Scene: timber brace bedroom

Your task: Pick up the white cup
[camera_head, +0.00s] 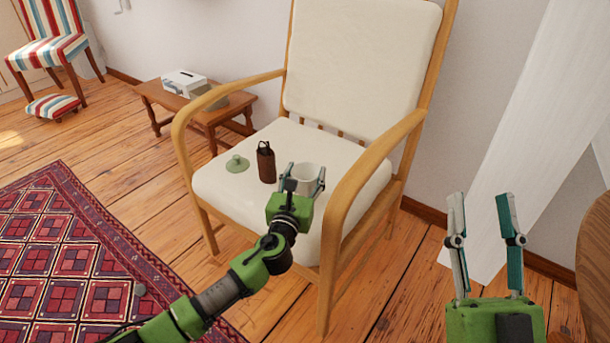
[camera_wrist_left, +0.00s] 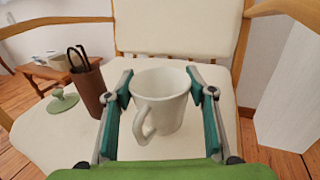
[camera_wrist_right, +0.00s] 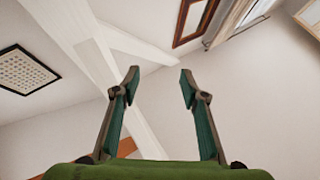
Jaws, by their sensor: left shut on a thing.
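The white cup (camera_head: 306,177) is on the cream seat of the wooden armchair, near its right side. In the left wrist view the white cup (camera_wrist_left: 161,98) is upright between the fingers, its handle toward my palm. My left gripper (camera_head: 304,180) is shut on the cup, one finger at each side near the rim; its fingers also show in the left wrist view (camera_wrist_left: 160,92). I cannot tell whether the cup's base touches the seat. My right gripper (camera_head: 484,200) is open and empty, right of the chair. In the right wrist view its fingers (camera_wrist_right: 159,82) are apart.
The chair's armrests (camera_head: 364,172) flank the seat. A low wooden table (camera_head: 205,116) carries boxes behind left.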

